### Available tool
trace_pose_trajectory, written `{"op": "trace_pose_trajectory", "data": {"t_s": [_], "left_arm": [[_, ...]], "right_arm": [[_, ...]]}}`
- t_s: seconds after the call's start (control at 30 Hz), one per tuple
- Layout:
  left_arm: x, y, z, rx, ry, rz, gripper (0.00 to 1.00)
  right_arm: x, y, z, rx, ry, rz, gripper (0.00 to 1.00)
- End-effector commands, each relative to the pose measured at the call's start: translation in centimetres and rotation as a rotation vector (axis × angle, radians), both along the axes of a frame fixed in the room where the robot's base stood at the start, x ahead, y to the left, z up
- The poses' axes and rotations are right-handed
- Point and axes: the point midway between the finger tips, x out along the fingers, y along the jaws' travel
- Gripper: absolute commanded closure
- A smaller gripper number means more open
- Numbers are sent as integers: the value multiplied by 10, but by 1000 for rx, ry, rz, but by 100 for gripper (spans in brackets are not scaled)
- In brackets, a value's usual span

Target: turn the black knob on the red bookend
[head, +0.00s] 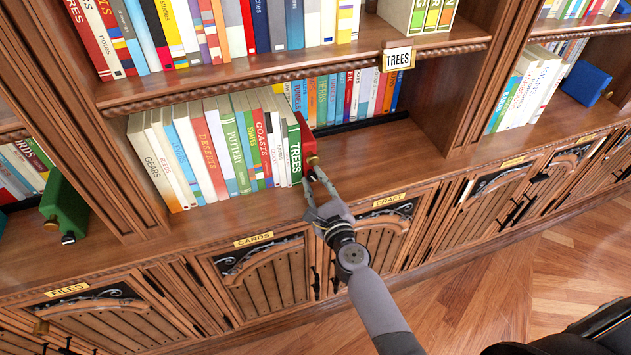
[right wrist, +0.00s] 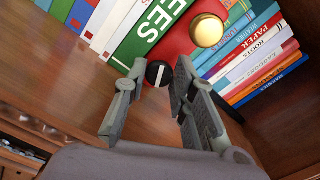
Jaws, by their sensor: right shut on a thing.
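The red bookend (head: 306,134) stands on the lower shelf at the right end of a row of books, beside the green book TREES (head: 294,152). A gold knob (right wrist: 207,30) sits on its face, above and right of the black knob (right wrist: 158,74) in the right wrist view. The black knob is round, and its white line is tilted. My right gripper (right wrist: 159,82) is shut on the black knob, one finger on each side of it. In the head view the right gripper (head: 315,180) reaches the bookend, and its fingers mostly hide the black knob. My left gripper is not in view.
More books (head: 345,95) stand behind the bookend. The shelf board to its right (head: 385,150) is bare. A green bookend (head: 66,205) is at the far left and a blue one (head: 586,84) at the right. Cabinet doors labelled CARDS and CRAFT lie below.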

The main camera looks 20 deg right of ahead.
Motion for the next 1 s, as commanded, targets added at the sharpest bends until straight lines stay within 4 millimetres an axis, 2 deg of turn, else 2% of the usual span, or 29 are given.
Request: {"op": "trace_pose_trajectory", "data": {"t_s": [0.6,1.0], "left_arm": [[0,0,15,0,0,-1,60],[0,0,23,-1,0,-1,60]], "right_arm": [[0,2,-1,-582,-18,2,100],[0,1,-2,-861,-28,1,100]]}}
